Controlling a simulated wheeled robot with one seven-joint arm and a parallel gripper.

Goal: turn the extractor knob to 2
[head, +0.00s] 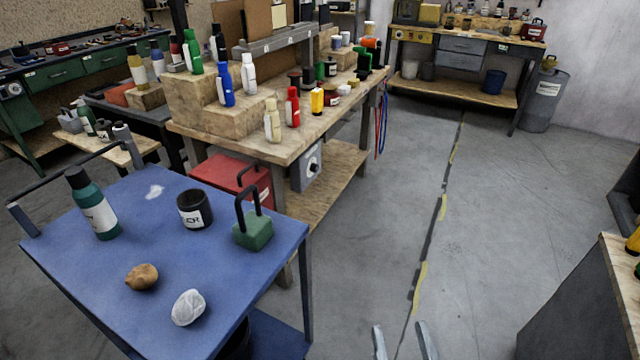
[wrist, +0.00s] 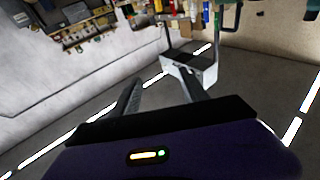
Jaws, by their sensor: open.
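A grey box with a dark round knob (head: 313,166) on its pale dial stands under the wooden workbench, beside a red metal box. This looks like the extractor control, but the dial marks are too small to read. My gripper (head: 404,335) shows at the bottom of the head view, over the bare floor and well short of the knob. Its two fingers are apart with nothing between them, as the wrist view also shows (wrist: 163,76). I cannot make out the knob in the wrist view.
The wooden workbench (head: 270,150) bears many bottles. A red box (head: 232,178) sits beneath it. A grey cabinet (head: 580,310) is at right. The middle floor is clear.

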